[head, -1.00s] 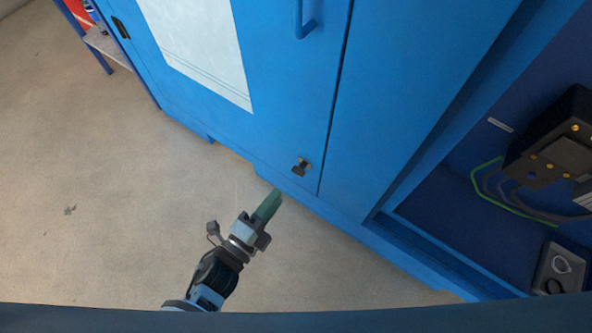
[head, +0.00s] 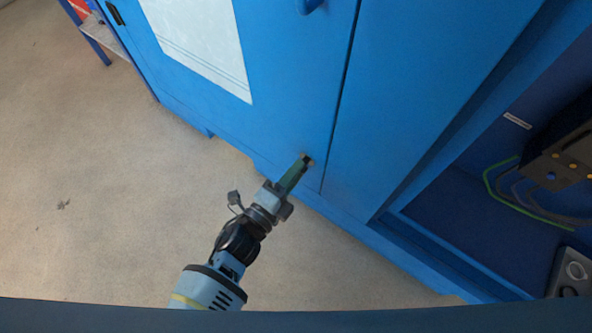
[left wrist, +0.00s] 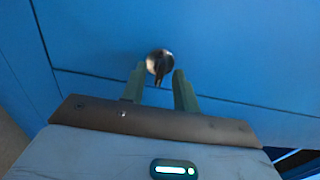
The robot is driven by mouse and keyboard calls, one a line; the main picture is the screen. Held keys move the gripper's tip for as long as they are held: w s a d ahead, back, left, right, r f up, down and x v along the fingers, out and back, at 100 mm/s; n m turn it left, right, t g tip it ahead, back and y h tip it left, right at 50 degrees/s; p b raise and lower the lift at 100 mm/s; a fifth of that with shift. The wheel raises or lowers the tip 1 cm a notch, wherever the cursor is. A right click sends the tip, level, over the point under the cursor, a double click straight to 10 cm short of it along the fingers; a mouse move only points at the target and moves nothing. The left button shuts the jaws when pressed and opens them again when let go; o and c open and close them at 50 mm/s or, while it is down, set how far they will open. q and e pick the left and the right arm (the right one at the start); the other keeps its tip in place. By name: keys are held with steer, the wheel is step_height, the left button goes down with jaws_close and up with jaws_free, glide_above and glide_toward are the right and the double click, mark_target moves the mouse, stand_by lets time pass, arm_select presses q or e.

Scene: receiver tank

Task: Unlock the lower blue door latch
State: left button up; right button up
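The lower latch (head: 308,160) is a small dark knob near the bottom corner of the blue cabinet door (head: 285,90). In the left wrist view the latch (left wrist: 159,64) shows as a dark tab on a round, light-edged base. My left gripper (head: 301,166) reaches up to it, and its green fingers cover part of it in the head view. In the left wrist view the left gripper (left wrist: 158,82) is open, one finger on each side of the latch's lower part. I cannot tell whether the fingers touch it. My right gripper is not in view.
To the right is an open blue compartment with a black device (head: 562,150) and a green cable (head: 500,190). The floor on the left is clear.

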arm_select(q)
steer(key=shift+w+d, duration=0.25)
steer(key=shift+w, duration=0.05)
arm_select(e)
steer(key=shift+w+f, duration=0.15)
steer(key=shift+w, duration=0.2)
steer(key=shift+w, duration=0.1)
arm_select(q)
steer(key=shift+c, duration=0.3)
jaws_close()
